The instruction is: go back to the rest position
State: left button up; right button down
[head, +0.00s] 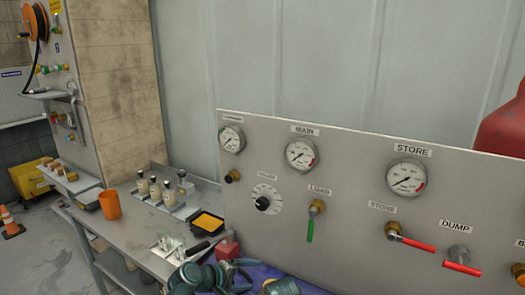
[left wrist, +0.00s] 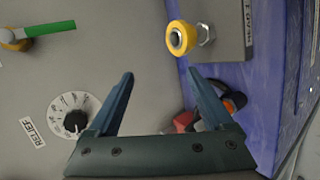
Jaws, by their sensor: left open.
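My left gripper (head: 243,272) is low in the head view, in front of the grey gauge panel (head: 345,235), above the table. Its two dark teal fingers (left wrist: 160,82) are apart in the left wrist view, with nothing held between them. The fingers point toward a yellow-ringed fitting (left wrist: 180,38) on a grey block, with a gap between. The round relief dial (left wrist: 75,117) lies beyond the left finger in the wrist view. My right gripper is in neither view.
The panel carries gauges, a green-handled load valve (head: 310,225) and red-handled valves. A blue surface (left wrist: 260,80) lies beside the panel. A red block (head: 228,248) sits near my gripper. Bottles, an orange cup (head: 110,204) and an orange-filled tray (head: 207,222) stand on the left bench.

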pick_arm(q)
jog(key=s+a+f+m+g+y, duration=0.7)
jog(key=s+a+f+m+y, duration=0.25)
jog(key=s+a, duration=0.2)
jog(key=s+d+m+g, duration=0.1)
jog(key=s+d+m, duration=0.2)
jog(key=d, duration=0.7)
jog(key=shift+s+d+f, duration=0.2)
jog(key=shift+s, duration=0.65)
